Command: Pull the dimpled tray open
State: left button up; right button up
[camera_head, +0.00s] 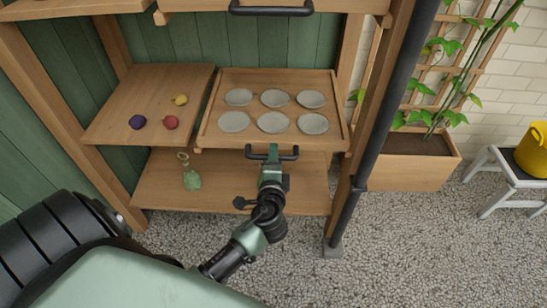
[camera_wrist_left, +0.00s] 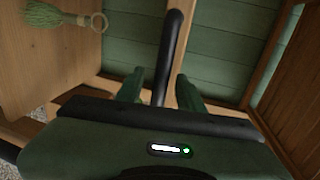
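The dimpled tray (camera_head: 202,136) is a wooden tray with several round grey dimples, at the middle of the wooden rack. Its black bar handle (camera_head: 291,154) is on the front edge. My left gripper (camera_head: 272,152) is at the middle of this handle. In the left wrist view the handle (camera_wrist_left: 170,55) runs between the two green fingers of my left gripper (camera_wrist_left: 160,90). A narrow gap shows on each side of the bar, so the fingers are open around it. My right gripper is not in view.
Beside the tray, a wooden shelf (camera_head: 110,120) holds purple, red and yellow items. A green brush-like thing (camera_head: 191,176) is on the lower shelf (camera_head: 155,190). Another black handle (camera_head: 271,10) is above. A dark pole (camera_head: 375,120) stands right of the tray. Gravel (camera_head: 400,250) lies open in front.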

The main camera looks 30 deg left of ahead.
pick_arm(q)
jog(key=shift+w, duration=0.1)
jog(key=shift+c, duration=0.4)
grip_shut()
dwell(1.0)
